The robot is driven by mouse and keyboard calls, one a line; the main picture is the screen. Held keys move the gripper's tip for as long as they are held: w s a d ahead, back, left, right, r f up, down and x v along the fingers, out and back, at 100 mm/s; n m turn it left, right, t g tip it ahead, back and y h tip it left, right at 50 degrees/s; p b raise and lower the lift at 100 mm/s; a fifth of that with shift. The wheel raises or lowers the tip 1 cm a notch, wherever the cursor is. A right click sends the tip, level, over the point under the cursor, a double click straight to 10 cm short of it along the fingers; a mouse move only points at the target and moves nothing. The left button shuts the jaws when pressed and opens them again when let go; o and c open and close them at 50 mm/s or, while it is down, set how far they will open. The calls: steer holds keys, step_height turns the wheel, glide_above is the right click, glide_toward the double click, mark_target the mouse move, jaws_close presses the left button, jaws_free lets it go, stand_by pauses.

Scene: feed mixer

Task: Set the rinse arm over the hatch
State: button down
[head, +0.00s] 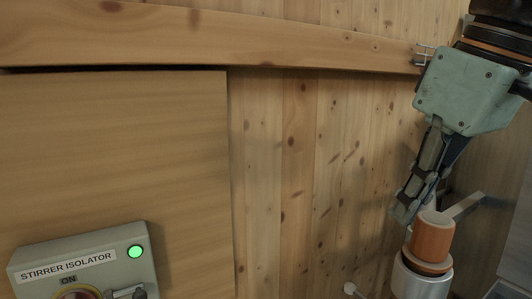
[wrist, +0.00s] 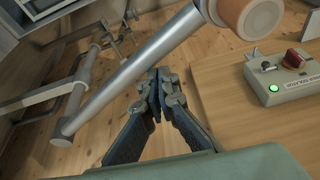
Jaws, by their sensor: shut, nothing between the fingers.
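A grey metal tube (wrist: 130,75), which looks like the rinse arm, slants across the wrist view from lower left to upper right. An orange-brown cylindrical cap (wrist: 250,14) sits by its upper right end. In the head view the same cap (head: 432,238) stands on a metal collar (head: 420,279) at the lower right. My gripper (head: 402,213) points down just left of and above the cap there. In the wrist view my gripper (wrist: 157,80) is shut and empty, with the tube crossing beyond its fingertips. I cannot make out the hatch.
A stirrer isolator box (head: 85,265) with a green lamp shows at lower left; its red knob (wrist: 297,57) shows in the wrist view. A wooden beam (head: 210,38) crosses the top. Metal bars (wrist: 85,75) stand left of the tube over a plank floor (wrist: 55,150).

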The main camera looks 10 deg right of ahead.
steer(key=s+d+n+p, duration=0.2)
steer(key=s+d, duration=0.1)
steer(key=d, duration=0.9)
steer(key=s+d+n+y+p, duration=0.1)
steer(key=s+d+n+p, duration=0.1)
steer(key=d, duration=1.1)
steer(key=shift+s+d+n+g+p, duration=0.3)
steer(key=shift+s+g+p, duration=0.1)
steer(key=shift+s, duration=0.1)
steer(key=shift+d+r, duration=0.1)
steer(key=shift+s, duration=0.15)
